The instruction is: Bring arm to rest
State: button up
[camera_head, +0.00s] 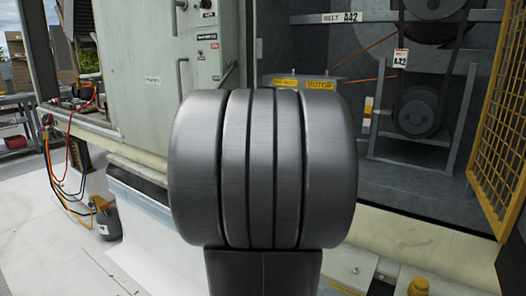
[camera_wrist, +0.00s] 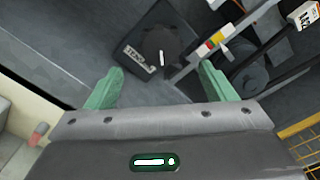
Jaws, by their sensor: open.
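My arm (camera_head: 264,170) rises in the middle of the head view as a large grey grooved joint on a dark link. It blocks the view behind it, and my gripper is not visible there. In the wrist view my gripper (camera_wrist: 159,82) has its two green fingers spread wide apart. Nothing is held between them. Beyond the fingers is a dark box with a round knob (camera_wrist: 157,45), with a white label on its left. It appears apart from the fingers.
The open cabinet holds a pulley wheel (camera_head: 418,110), a belt with a white tag (camera_head: 401,58) and a yellow motor label (camera_head: 320,84). A yellow mesh guard (camera_head: 501,130) stands at right. Hoses (camera_head: 65,165) and a dark canister (camera_head: 108,220) are at left. White floor is clear at lower left.

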jog(key=x, duration=0.8)
jog(key=shift+w+d, duration=0.1)
jog(key=shift+d, duration=0.1)
jog(key=shift+w+r+n+p, duration=0.15)
jog(key=shift+r+n+p, duration=0.05)
jog(key=shift+n+p, duration=0.3)
jog(key=shift+r+n+p, duration=0.1)
jog(key=shift+n+p, duration=0.55)
jog(key=shift+n, duration=0.55)
jog(key=n+p, duration=0.3)
jog(key=n, duration=0.3)
jog(key=shift+p, duration=0.35)
jog(key=n+p, duration=0.4)
jog(key=n, duration=0.2)
jog(key=n+p, duration=0.2)
jog(key=n, duration=0.1)
jog(key=n+p, duration=0.1)
jog(key=shift+f, duration=0.25)
